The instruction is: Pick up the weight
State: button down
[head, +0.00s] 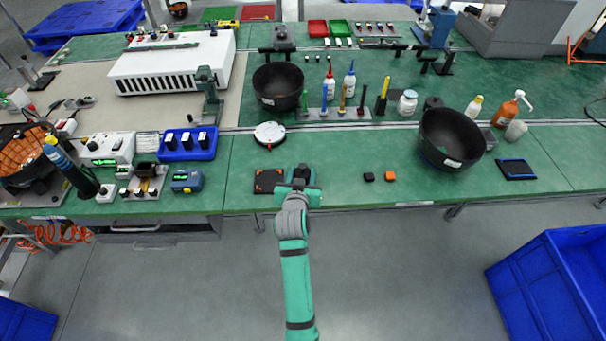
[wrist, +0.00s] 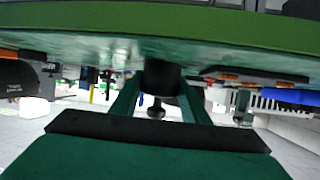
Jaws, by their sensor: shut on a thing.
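The weight is a small black cylinder with a knob (wrist: 161,78), seen between my fingers in the wrist view, which looks upside down. My gripper (wrist: 160,98) is shut on it, one green finger on each side. The cylinder's base is close to the green bench surface; I cannot tell whether it touches. In the head view my gripper (head: 298,178) is at the bench's front edge, and it largely hides the weight there.
A black plate with orange corners (head: 268,181) lies just left of my gripper. A round white device (head: 269,133) stands behind. A black block (head: 369,177) and an orange block (head: 390,176) lie to the right. A black bowl (head: 452,141) stands farther right. Bench between is clear.

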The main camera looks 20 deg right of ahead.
aim_at(300, 169)
jog(key=shift+w+r, duration=0.1)
jog(key=shift+r, duration=0.4)
jog(key=shift+a+r, duration=0.25)
jog(key=shift+r, duration=1)
jog(key=s+a+r, duration=0.3)
jog(key=s+r, duration=0.6)
jog(key=s, duration=0.4)
jog(key=shift+s+a+r, duration=0.3)
